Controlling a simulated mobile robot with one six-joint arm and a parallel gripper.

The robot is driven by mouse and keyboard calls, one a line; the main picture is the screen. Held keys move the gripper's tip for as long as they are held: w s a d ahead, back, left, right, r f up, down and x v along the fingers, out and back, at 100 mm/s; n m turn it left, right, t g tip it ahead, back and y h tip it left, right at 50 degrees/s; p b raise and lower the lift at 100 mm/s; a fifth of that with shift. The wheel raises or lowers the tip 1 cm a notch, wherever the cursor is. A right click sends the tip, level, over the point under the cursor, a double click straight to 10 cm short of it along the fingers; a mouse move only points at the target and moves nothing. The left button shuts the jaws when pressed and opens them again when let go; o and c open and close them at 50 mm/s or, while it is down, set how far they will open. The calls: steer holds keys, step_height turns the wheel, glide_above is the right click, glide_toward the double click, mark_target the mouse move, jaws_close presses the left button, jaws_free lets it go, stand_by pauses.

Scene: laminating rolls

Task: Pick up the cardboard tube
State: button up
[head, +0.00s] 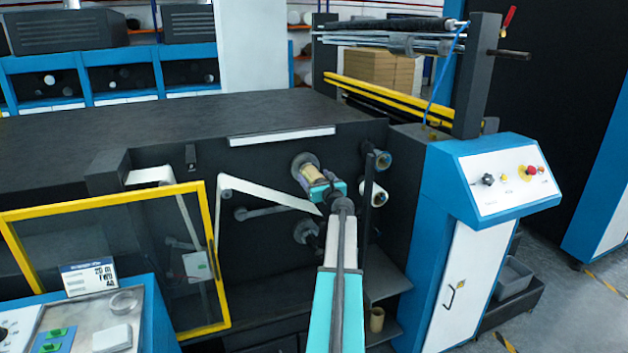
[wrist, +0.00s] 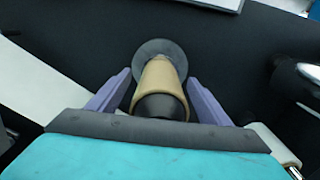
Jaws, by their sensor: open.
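The cardboard tube (head: 313,174) is tan and sits on a spindle with a round grey flange (wrist: 161,57) on the machine's dark front. In the wrist view the tube (wrist: 161,76) points toward me, with a dark core in its near end. My gripper (wrist: 160,97) is open, with one purple finger on each side of the tube. In the head view my gripper (head: 322,187) hides the tube's near end. A second tan tube (head: 377,319) stands on a low shelf at the right.
A white film web (head: 265,194) runs close to the left of my gripper. Rolls on pegs (head: 374,194) are close on the right. A lower spindle (head: 307,231) sits beneath. A yellow-framed guard door (head: 212,255) stands at the left, and a blue control cabinet (head: 480,200) at the right.

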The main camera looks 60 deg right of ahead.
steer(key=shift+c, duration=0.2)
steer(key=c, duration=1.1)
steer(key=shift+b, duration=0.5)
steer(key=b+v, duration=0.5)
steer(key=v, duration=1.3)
steer(key=shift+r, duration=0.15)
